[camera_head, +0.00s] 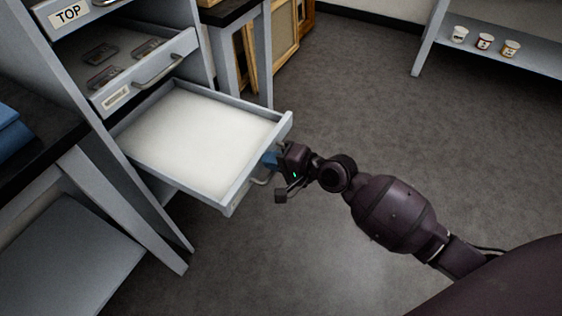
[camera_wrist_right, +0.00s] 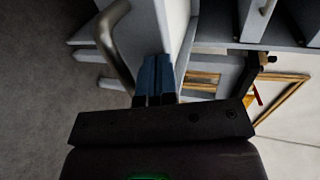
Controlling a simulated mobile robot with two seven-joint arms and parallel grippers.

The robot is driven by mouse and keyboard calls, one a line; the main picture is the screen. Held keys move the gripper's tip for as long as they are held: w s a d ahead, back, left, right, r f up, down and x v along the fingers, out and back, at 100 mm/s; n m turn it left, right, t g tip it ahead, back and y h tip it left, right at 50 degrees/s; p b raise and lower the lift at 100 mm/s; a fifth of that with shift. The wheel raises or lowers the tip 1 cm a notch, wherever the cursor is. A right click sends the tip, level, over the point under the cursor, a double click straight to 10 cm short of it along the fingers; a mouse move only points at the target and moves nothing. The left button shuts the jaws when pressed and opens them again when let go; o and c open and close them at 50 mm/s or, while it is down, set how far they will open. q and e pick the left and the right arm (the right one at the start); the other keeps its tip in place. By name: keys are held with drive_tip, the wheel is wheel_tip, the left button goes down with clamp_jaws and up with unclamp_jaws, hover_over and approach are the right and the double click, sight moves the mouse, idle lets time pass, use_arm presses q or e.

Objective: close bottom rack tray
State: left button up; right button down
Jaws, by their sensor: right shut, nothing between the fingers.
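The bottom rack tray (camera_head: 283,137) is a grey drawer with a white, empty-looking inside, and it stands pulled out of the rack in the head view. Its metal handle is on the front face and shows as a curved bar (camera_wrist_right: 112,40) in the right wrist view. My right gripper (camera_head: 268,158) is at the tray's front panel, beside the handle. Its blue fingertips (camera_wrist_right: 154,78) are together with nothing between them. They are close to the panel, but I cannot tell if they touch it. My left gripper is not in view.
A middle tray (camera_head: 187,42) above is partly out and holds several dark items. A shelf (camera_head: 535,75) with three small cups stands at the upper right. Wooden frames (camera_head: 285,35) lean behind the rack. The grey floor (camera_head: 370,110) is clear.

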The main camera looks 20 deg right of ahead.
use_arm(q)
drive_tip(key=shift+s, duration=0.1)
use_arm(e)
drive_tip(key=shift+w, duration=0.1)
approach(181, 132)
drive_tip(key=w+a, duration=0.2)
drive_tip(key=w+a+r+b, duration=0.1)
drive_tip(key=w, duration=0.1)
drive_tip(key=w+a, duration=0.2)
drive_tip(key=w, duration=0.1)
drive_tip(key=shift+a+r+b, duration=0.25)
drive_tip(key=shift+a+b, duration=0.05)
drive_tip(key=shift+b, duration=0.1)
drive_tip(key=shift+w+a, duration=0.15)
drive_tip(key=shift+w, duration=0.05)
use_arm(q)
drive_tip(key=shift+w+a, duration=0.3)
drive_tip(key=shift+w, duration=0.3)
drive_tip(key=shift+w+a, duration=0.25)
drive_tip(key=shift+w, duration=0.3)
use_arm(e)
drive_tip(key=shift+w+r, duration=0.1)
drive_tip(key=shift+r, duration=0.2)
drive_tip(key=shift+r, duration=0.1)
